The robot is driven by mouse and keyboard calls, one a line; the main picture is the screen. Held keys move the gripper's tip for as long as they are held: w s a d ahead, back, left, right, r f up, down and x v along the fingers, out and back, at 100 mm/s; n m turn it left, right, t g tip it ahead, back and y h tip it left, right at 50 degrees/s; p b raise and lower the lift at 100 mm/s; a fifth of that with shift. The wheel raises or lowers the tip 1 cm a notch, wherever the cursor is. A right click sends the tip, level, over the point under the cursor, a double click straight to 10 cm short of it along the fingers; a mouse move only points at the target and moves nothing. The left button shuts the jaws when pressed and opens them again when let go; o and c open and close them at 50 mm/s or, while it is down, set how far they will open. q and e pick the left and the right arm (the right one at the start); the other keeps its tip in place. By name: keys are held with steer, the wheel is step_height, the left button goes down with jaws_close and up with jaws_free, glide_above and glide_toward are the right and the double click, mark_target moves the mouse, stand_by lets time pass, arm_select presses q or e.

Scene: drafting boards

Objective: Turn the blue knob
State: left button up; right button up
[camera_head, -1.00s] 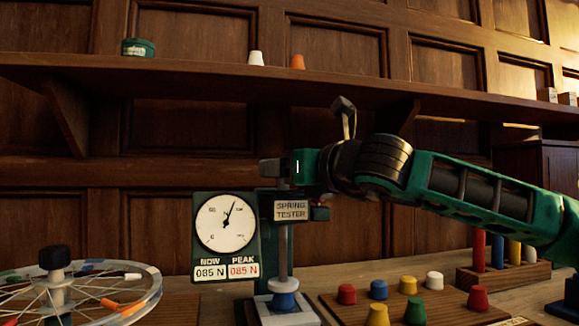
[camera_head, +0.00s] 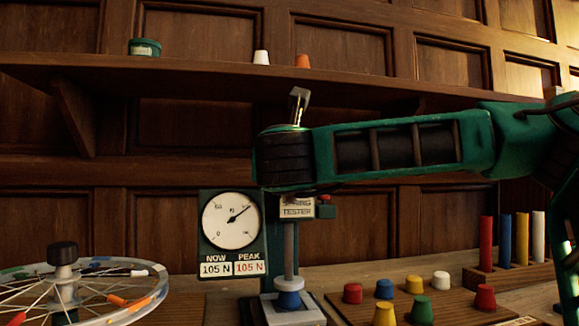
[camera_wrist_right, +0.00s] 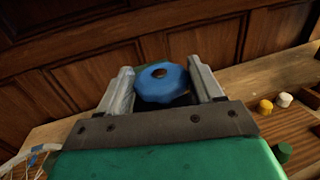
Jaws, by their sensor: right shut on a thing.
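The blue knob (camera_wrist_right: 162,82), a scalloped disc with a dark hole in its middle, sits between the two grey fingers of my right gripper (camera_wrist_right: 161,78) in the right wrist view. The gripper is shut on it. Below stands the spring tester (camera_head: 297,209), with a dial gauge (camera_head: 231,220) whose displays read NOW 105 N and PEAK 105 N. A blue piece (camera_head: 289,300) sits at the foot of the tester's column. My left gripper is not in view.
A spoked wheel (camera_head: 150,303) lies at the left. A board with several coloured pegs (camera_head: 421,309) and a rack of coloured rods (camera_head: 503,277) stand to the right. A shelf (camera_head: 200,75) with small items runs above my right arm.

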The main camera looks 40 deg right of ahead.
steer(key=shift+f, duration=0.1)
stand_by(0.3)
steer(key=o, duration=1.1)
steer(key=shift+c, duration=0.2)
steer(key=v, duration=1.3)
steer(key=shift+w+a, duration=0.1)
